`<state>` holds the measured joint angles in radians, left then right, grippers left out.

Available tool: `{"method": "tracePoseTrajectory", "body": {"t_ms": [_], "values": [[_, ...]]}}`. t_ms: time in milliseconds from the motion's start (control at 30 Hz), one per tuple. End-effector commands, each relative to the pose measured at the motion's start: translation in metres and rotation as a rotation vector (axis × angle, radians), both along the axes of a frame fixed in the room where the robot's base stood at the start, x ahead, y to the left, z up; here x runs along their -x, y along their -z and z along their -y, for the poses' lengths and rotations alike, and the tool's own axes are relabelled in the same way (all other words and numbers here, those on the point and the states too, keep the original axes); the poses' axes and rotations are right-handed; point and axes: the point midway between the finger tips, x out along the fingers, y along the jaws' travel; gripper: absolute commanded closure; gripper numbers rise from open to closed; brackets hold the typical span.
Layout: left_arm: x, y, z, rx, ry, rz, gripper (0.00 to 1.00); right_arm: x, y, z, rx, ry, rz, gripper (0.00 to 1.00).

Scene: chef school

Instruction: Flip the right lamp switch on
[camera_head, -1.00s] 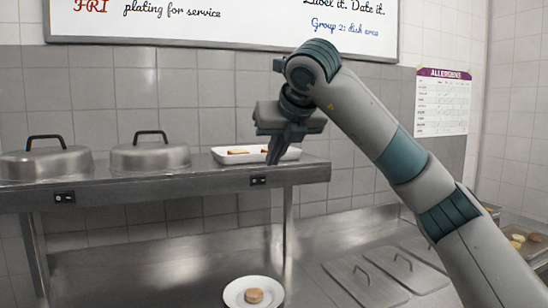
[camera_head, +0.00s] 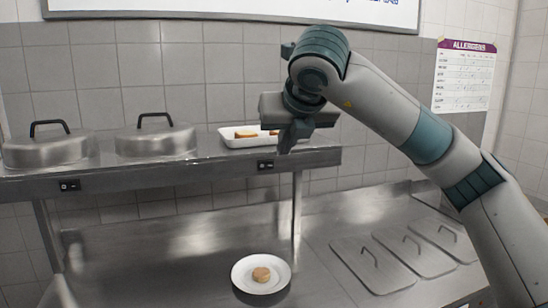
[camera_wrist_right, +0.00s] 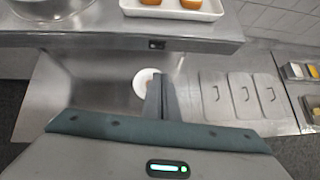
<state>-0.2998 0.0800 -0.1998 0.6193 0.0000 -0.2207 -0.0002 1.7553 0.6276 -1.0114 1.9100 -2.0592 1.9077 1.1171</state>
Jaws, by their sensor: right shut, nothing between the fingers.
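The right lamp switch (camera_head: 265,166) is a small black rocker on the front edge of the steel shelf, below the white tray. It also shows in the right wrist view (camera_wrist_right: 157,44). A second, left switch (camera_head: 69,185) sits farther left on the same edge. My right gripper (camera_head: 284,148) is shut and empty, pointing down just above and right of the right switch in the head view. In the right wrist view its closed fingers (camera_wrist_right: 162,80) point toward the shelf edge, apart from the switch. My left gripper is not in view.
Two domed steel lids (camera_head: 156,138) and a white tray (camera_head: 236,143) with food stand on the shelf (camera_head: 205,165). Below, a white plate (camera_head: 243,284) with a round food piece lies on the steel counter (camera_head: 190,250). Lidded pans (camera_head: 372,264) are set in the counter at right.

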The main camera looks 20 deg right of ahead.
Motion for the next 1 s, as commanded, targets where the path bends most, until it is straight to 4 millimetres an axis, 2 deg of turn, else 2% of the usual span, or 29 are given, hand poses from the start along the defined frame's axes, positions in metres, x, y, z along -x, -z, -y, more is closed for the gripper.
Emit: {"method": "tracePoseTrajectory", "body": {"t_ms": [367,867,1000], "values": [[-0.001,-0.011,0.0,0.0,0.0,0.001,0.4,-0.013,0.01,0.001,0.0,0.001,-0.003,1.0],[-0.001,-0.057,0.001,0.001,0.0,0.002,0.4,-0.075,0.063,0.008,0.002,0.002,-0.004,1.0],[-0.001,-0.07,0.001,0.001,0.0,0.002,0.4,-0.092,0.062,0.009,0.0,0.001,-0.001,1.0]]}}
